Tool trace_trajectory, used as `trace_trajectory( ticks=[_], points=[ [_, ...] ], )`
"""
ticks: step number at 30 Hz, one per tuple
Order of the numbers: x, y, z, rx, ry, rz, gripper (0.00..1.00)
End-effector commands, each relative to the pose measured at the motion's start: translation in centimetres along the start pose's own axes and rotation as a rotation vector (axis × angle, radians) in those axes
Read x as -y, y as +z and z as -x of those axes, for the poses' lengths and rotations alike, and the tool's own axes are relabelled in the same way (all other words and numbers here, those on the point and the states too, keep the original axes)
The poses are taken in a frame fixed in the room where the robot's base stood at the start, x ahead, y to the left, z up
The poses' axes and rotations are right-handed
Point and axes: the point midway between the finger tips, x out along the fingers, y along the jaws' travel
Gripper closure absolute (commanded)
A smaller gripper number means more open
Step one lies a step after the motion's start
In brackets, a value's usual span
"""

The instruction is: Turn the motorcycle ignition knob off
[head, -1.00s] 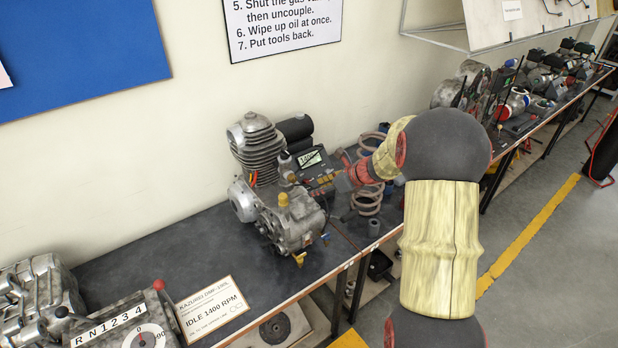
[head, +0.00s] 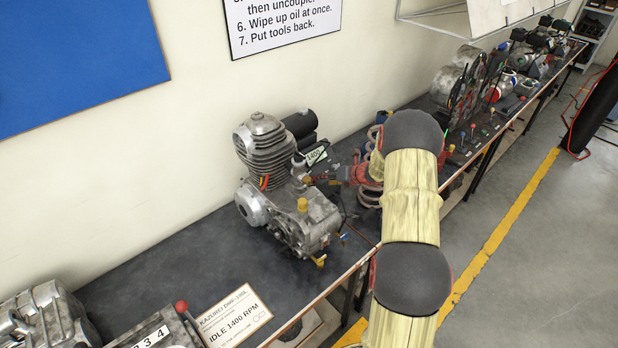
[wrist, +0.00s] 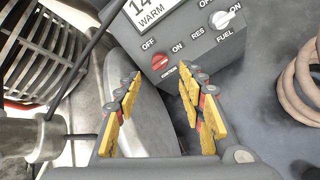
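The red ignition knob (wrist: 160,62) is on the face of a grey control box (wrist: 203,48) in the wrist view. OFF is printed at its upper left and ON at its right; I cannot tell which its pointer marks. My gripper (wrist: 159,80) is open, its yellow-padded fingers to either side and just short of the knob. No contact shows. In the head view my gripper (head: 322,179) is beside the engine (head: 283,190) and hides most of the box; only its display (head: 317,155) shows clearly.
A white fuel knob (wrist: 222,19) is right of the ignition knob, near the right finger. A coil spring (wrist: 301,80) stands farther right. The finned engine cylinder (wrist: 45,50) is close on the left.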

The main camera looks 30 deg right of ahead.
Motion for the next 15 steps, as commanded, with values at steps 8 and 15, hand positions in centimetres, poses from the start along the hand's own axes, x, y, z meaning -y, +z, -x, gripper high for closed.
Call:
trace_trajectory(
  ticks=[8, 15],
  points=[
    [0.0, -0.2, -4.2, -0.003, 0.001, 0.001, 0.60],
    [0.0, 0.0, -6.8, -0.001, 0.000, 0.003, 0.60]
  ],
)
